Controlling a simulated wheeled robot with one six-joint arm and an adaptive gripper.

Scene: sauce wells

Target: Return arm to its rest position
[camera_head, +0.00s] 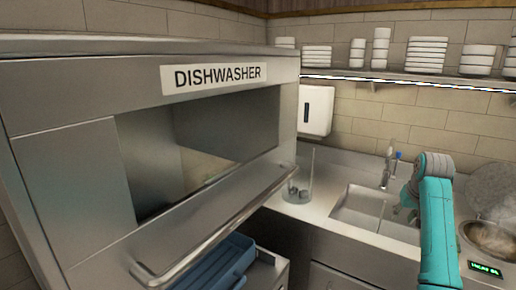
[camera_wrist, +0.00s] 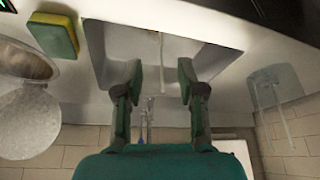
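My gripper (camera_wrist: 160,80) shows in the wrist view with its two green fingers apart and nothing between them. It is over the sink (camera_wrist: 110,40), with the tap (camera_wrist: 147,122) beyond the fingers. In the head view my teal arm stands at the right, in front of the sink (camera_head: 350,217) and the tap (camera_head: 389,165). My gripper is mostly hidden behind the arm there.
A steel dishwasher (camera_head: 60,170) with a long handle fills the left; a blue rack (camera_head: 215,265) sits below it. A well with its lid (camera_head: 492,190) up is right of my arm. A sponge (camera_wrist: 55,35) and clear container (camera_wrist: 275,90) flank the sink. Dishes line the shelf (camera_head: 400,78).

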